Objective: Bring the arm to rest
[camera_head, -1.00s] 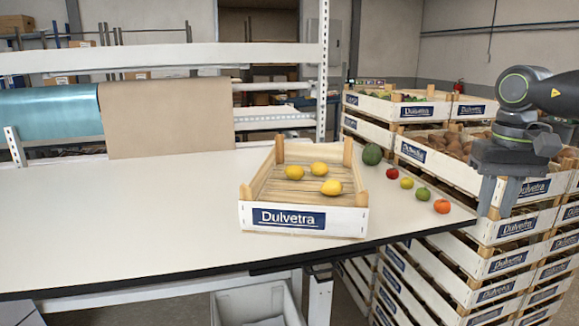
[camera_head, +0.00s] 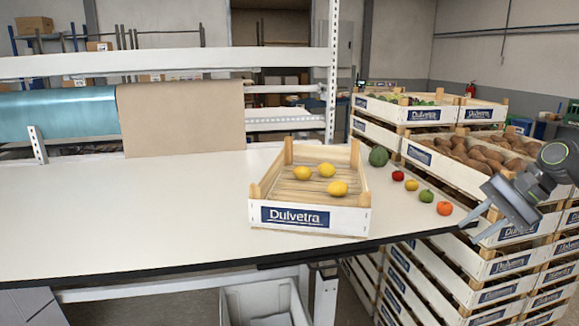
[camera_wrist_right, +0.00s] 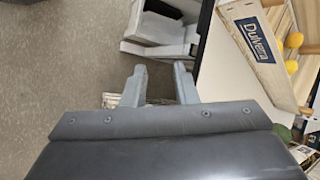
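My right gripper (camera_head: 470,231) is at the right corner of the table, tilted down to the left. In the right wrist view its two fingers (camera_wrist_right: 160,84) stand apart with nothing between them. My left gripper is not in the head view. A wooden Dulvetra crate (camera_head: 295,217) with three lemons (camera_head: 327,170) in it stands on the white table (camera_head: 140,215). The crate also shows in the right wrist view (camera_wrist_right: 262,58).
A watermelon (camera_head: 378,156), a red fruit (camera_head: 398,175), a yellow fruit (camera_head: 411,185), a green fruit (camera_head: 426,195) and an orange fruit (camera_head: 444,208) line the table's right side. Stacked crates (camera_head: 511,264) stand close by the right gripper. A grey bin (camera_head: 237,300) is below the table.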

